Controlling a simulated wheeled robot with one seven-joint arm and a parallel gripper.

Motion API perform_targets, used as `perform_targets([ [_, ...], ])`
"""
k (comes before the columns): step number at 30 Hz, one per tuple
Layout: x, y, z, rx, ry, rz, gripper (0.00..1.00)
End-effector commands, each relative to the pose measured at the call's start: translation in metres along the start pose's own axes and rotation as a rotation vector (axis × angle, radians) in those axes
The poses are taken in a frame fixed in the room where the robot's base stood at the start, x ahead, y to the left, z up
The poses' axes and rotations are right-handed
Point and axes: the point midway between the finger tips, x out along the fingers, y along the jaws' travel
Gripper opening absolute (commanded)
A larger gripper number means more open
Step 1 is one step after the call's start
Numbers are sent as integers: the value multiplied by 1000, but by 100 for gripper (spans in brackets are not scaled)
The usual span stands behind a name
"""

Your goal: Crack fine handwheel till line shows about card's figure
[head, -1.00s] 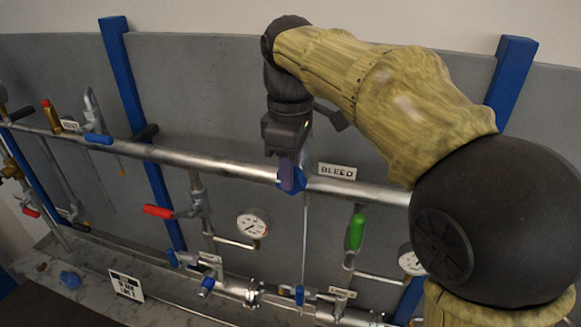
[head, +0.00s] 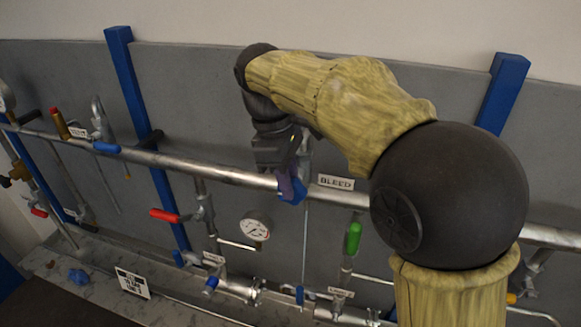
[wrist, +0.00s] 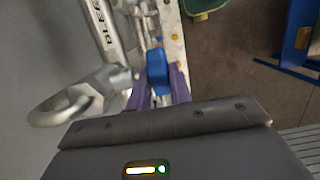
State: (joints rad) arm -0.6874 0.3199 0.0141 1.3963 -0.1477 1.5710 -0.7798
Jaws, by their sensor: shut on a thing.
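My gripper (head: 290,188) has its purple fingers closed around a small blue handle (wrist: 156,68) on the pipe, beside the BLEED label (head: 336,182). The fingers hide much of the handle, so I cannot tell its full shape. A round white gauge (head: 255,230) stands below and left of my gripper; its needle is too small to read. A white card (head: 133,283) with dark print stands on the ledge at lower left; its figure is not legible.
A long pipe (head: 225,176) runs across the grey panel. A red lever (head: 165,215) and a green handle (head: 353,238) stick out below it. A brass fitting (head: 60,123) and blue handle (head: 106,147) are at left. My arm covers the right side.

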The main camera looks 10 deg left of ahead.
Motion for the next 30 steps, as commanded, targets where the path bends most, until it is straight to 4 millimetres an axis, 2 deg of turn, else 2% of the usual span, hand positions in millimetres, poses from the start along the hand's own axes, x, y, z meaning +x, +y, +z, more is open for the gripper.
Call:
perform_targets([
  [13,0,-1,-1,-2,-32,1,0],
  [14,0,0,-1,-2,-32,1,27],
  [15,0,0,-1,-2,-32,2,30],
  [25,-2,0,-1,-1,-31,2,30],
  [30,-13,0,-2,-1,-30,3,30],
])
